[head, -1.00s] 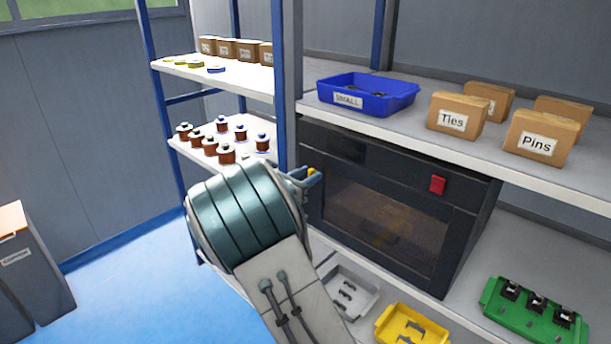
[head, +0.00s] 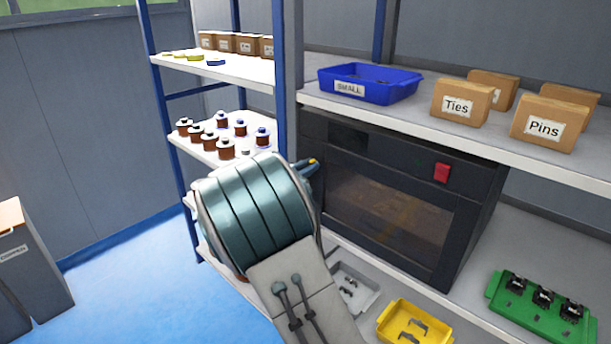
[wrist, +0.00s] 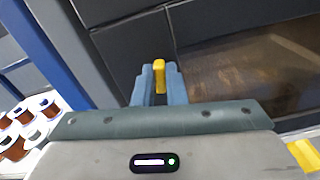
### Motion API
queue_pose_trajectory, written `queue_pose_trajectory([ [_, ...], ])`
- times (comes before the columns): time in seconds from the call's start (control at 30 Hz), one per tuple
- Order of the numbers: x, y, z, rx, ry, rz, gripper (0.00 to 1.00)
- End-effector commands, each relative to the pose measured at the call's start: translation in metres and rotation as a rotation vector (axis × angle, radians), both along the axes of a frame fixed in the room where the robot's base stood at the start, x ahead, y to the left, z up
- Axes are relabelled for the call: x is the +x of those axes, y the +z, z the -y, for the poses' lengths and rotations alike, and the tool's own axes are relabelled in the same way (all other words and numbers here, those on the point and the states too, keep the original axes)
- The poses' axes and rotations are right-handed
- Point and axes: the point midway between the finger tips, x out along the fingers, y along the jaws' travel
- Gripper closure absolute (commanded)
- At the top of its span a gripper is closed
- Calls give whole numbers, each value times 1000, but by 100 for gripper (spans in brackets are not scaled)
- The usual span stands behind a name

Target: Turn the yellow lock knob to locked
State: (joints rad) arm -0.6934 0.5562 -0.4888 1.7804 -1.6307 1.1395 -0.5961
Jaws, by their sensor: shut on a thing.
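The yellow lock knob (wrist: 159,76) shows in the wrist view between the two blue fingers of my gripper (wrist: 158,86), against the dark front of the cabinet machine. The fingers are shut on it, one on each side. In the head view a small bit of the yellow knob (head: 313,161) shows at the upper left edge of the machine's front. My gripper (head: 306,172) is there too, partly hidden behind my teal wrist. The dark machine (head: 400,165) has a brownish window and a red switch (head: 442,172). No lock marking is readable.
A shelf above holds a blue bin (head: 368,84) and cardboard boxes (head: 462,103). Copper spools (head: 226,148) stand on the left shelf. Below are a grey tray (head: 345,284), a yellow tray (head: 412,316) and a green tray (head: 538,310). A blue post (head: 287,60) rises close to my wrist.

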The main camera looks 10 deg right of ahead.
Motion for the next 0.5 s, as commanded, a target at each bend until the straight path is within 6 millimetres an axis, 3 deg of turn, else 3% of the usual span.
queue_pose_trajectory([
  [0.03,-1,-7,2,25,-4,35,100],
  [0.5,-2,-10,3,288,-4,395,100],
])
